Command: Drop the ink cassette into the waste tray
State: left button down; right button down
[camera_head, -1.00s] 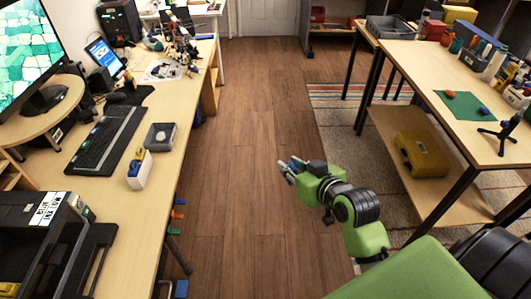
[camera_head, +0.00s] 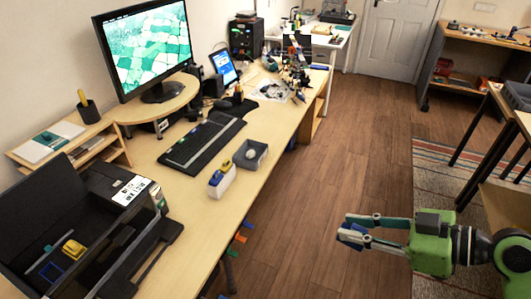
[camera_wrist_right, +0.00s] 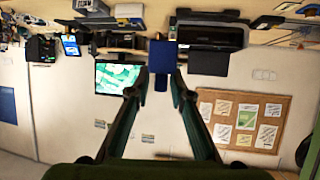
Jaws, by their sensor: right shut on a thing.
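My right gripper (camera_head: 358,229) is shut on a small blue ink cassette (camera_head: 351,238), out over the floor to the right of the desk. In the right wrist view the blue cassette (camera_wrist_right: 162,55) sits between the fingertips (camera_wrist_right: 160,78). A small grey open tray (camera_head: 262,160), likely the waste tray, stands on the desk near its right edge, with a pale object inside. The gripper is apart from it, to its lower right in the head view. My left gripper is not in view.
The open printer (camera_head: 112,222) holds a yellow cassette (camera_head: 73,248) beside a blue-outlined slot. A white box (camera_head: 222,183) with yellow and blue items stands beside the tray. A keyboard (camera_head: 200,140) and monitor (camera_head: 148,48) are behind. The floor right of the desk is clear.

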aim_at(254, 150)
jog(key=i+l+u, duration=0.65)
jog(key=l, duration=0.2)
jog(key=u, duration=0.8)
